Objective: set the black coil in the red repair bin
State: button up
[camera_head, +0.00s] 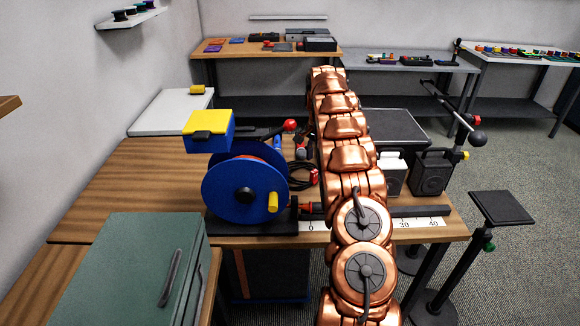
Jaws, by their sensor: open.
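A looped black cable (303,181) with red parts near it lies on the wooden table, just left of my copper arm and behind the blue reel. It may be the black coil; my arm and the reel hide part of that area. I cannot make out a red repair bin. My arm rises from the bottom right of centre and reaches away over the table. My gripper is not visible; the arm's far end shows no fingers.
A blue cable reel (226,190) with a yellow handle stands on the wooden table (130,190). A yellow-and-blue box (208,131) is above it. A green case (130,270) is at front left. A black box (431,172) and a ruler strip (420,223) lie right of my arm.

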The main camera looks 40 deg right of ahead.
aim_at(315, 170)
jog(key=shift+w+d+f, duration=0.1)
jog(key=shift+w+f, duration=0.05)
jog(key=shift+w, duration=0.3)
jog(key=shift+f, duration=0.25)
jog(key=shift+w+f+p, duration=0.1)
jog(key=shift+f+p, duration=0.45)
jog(key=shift+f, duration=0.4)
jog(key=f, duration=0.1)
jog(key=f+p, duration=0.2)
jog(key=shift+s+f, duration=0.25)
jog(key=shift+f, duration=0.15)
jog(key=shift+d+f, duration=0.1)
jog(key=shift+f, duration=0.55)
grip_shut()
